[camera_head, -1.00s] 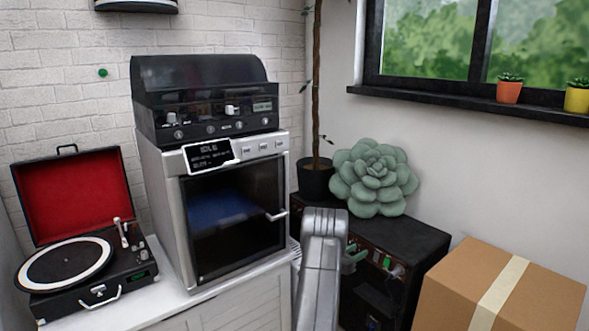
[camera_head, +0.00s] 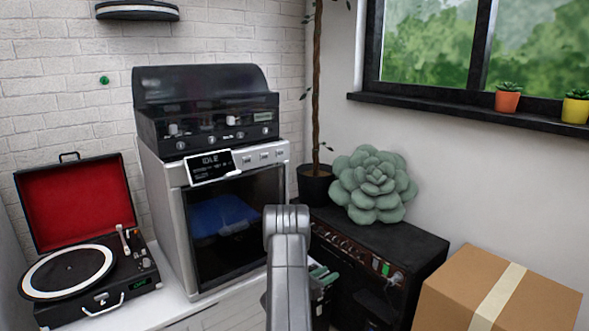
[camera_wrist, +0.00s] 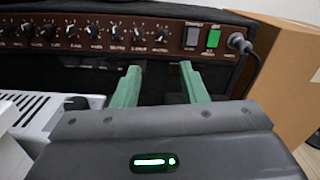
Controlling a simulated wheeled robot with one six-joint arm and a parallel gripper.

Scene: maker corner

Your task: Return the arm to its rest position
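My gripper (camera_wrist: 160,88) shows in the wrist view with its two green fingers apart and nothing between them. It faces the front of a black amplifier (camera_wrist: 90,78) with a brown knob panel and a lit green switch. In the head view my grey arm rises at the bottom centre, in front of the printer-like machine and the amplifier (camera_head: 400,245). There the gripper is mostly hidden behind the arm; only a bit of green shows to its right.
A white cabinet (camera_head: 225,318) carries an open red-lined turntable case (camera_head: 75,200) and a machine (camera_head: 235,225) with an "IDLE" screen. A plush succulent (camera_head: 372,185) sits on the amplifier. A cardboard box (camera_head: 450,300) stands at the right, and a potted plant (camera_head: 315,185) behind.

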